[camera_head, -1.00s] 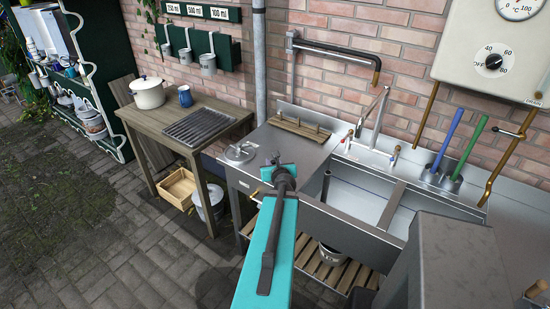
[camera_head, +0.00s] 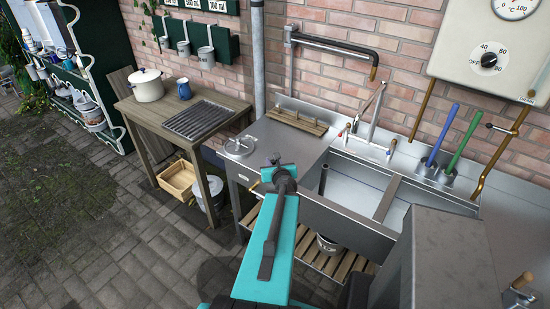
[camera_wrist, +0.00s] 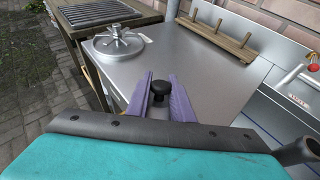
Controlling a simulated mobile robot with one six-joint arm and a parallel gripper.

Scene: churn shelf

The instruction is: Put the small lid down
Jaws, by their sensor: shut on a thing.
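In the wrist view my gripper (camera_wrist: 160,95) has its two purple fingers on either side of a small black knob (camera_wrist: 160,86). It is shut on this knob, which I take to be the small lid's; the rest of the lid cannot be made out. In the head view my gripper (camera_head: 277,164) is at the left end of the steel sink unit, over or near the front edge of its flat top (camera_head: 262,142). The lid cannot be told apart there. How far it is above the steel cannot be told.
A round spoked metal piece (camera_wrist: 119,43) lies on the left of the steel top; it also shows in the head view (camera_head: 239,147). A wooden rack (camera_wrist: 217,38) stands along the back. Steel between them is clear. The sink basin (camera_head: 355,187) opens to the right.

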